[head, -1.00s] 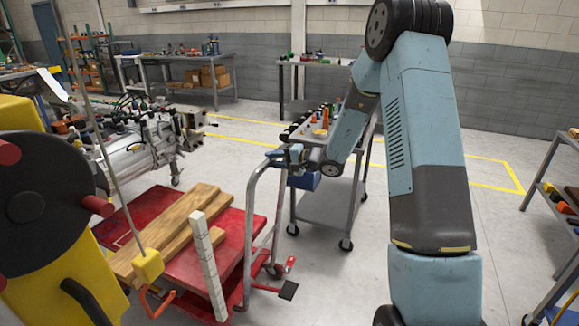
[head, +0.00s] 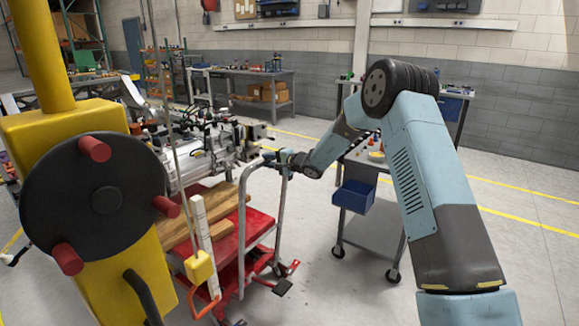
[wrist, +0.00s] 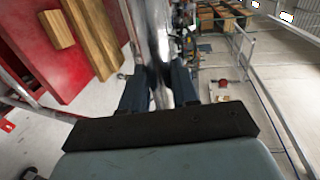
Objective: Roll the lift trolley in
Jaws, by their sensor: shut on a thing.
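The lift trolley has a red platform (head: 250,226), wooden boards (head: 214,213) on top and a grey tubular push handle (head: 240,228). My gripper (head: 285,158) is at the upper right corner of the handle in the head view. In the wrist view my gripper (wrist: 160,92) is shut on the shiny handle tube (wrist: 157,50), a finger on each side. The wrist view also shows the red platform (wrist: 40,55) and boards (wrist: 92,35) at the left. The head view shows a foot pedal (head: 281,287) low at the trolley's near end. The yellow hoist partly hides the trolley's left side.
A yellow hoist with a black crank wheel (head: 92,187) stands close at the left. A metal chassis assembly (head: 205,150) is behind the trolley. A grey cart with a blue bin (head: 354,197) stands just right of the handle. Open floor (head: 530,240) lies at the right.

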